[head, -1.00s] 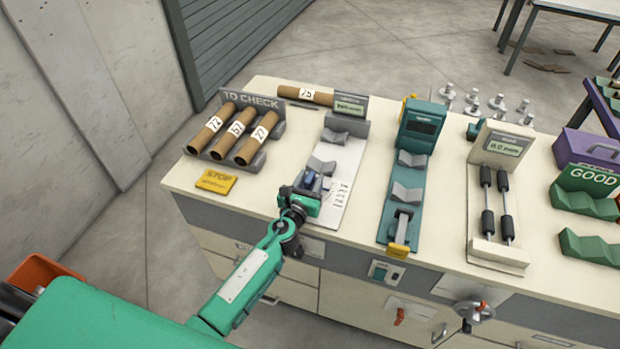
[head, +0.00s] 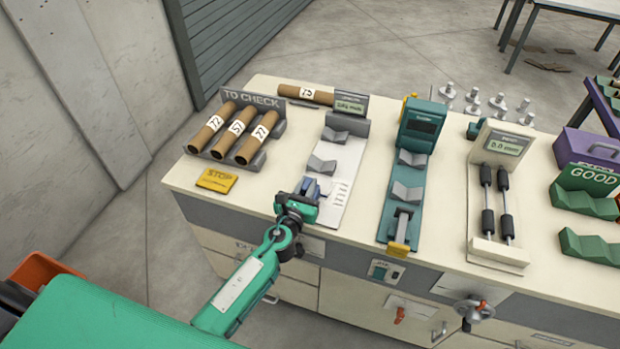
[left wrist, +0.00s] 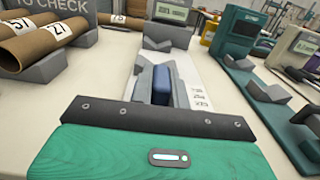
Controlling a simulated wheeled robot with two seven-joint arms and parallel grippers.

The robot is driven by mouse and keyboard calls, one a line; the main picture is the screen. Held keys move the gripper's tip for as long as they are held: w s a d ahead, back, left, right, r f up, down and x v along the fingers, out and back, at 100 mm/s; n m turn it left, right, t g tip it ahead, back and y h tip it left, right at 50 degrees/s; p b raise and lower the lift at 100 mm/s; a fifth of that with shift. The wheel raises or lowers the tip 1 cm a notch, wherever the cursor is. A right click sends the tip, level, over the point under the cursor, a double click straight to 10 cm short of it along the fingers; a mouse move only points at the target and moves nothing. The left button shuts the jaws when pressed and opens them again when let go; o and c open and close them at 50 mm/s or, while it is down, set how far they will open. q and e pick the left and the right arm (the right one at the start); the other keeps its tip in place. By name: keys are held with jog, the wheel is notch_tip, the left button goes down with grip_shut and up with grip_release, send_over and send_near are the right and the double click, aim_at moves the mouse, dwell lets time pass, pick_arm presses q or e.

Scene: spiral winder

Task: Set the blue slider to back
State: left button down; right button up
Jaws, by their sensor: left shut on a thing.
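The blue slider (left wrist: 162,84) stands upright on the near part of a white length gauge panel (left wrist: 190,70), between the two grey fingers of my left gripper (left wrist: 160,88). The gripper is shut on it. In the head view my left gripper (head: 312,187) is at the near end of the same panel (head: 345,175), close to the bench's front edge, and mostly hides the slider. Printed marks run along the panel's right side. My right gripper is not in view.
Two grey V-blocks (head: 321,165) and a display (head: 350,104) stand farther back on the panel. A rack of cardboard tubes (head: 240,150) and a yellow STOP plate (head: 217,180) are on the left. A teal gauge (head: 407,165) stands to the right.

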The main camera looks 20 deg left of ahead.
pick_arm(q)
jog(key=shift+s, duration=0.75)
jog(key=shift+f, duration=0.15)
jog(key=c, duration=1.6)
grip_release()
jog(key=shift+o, duration=1.2)
jog(key=shift+s, duration=0.15)
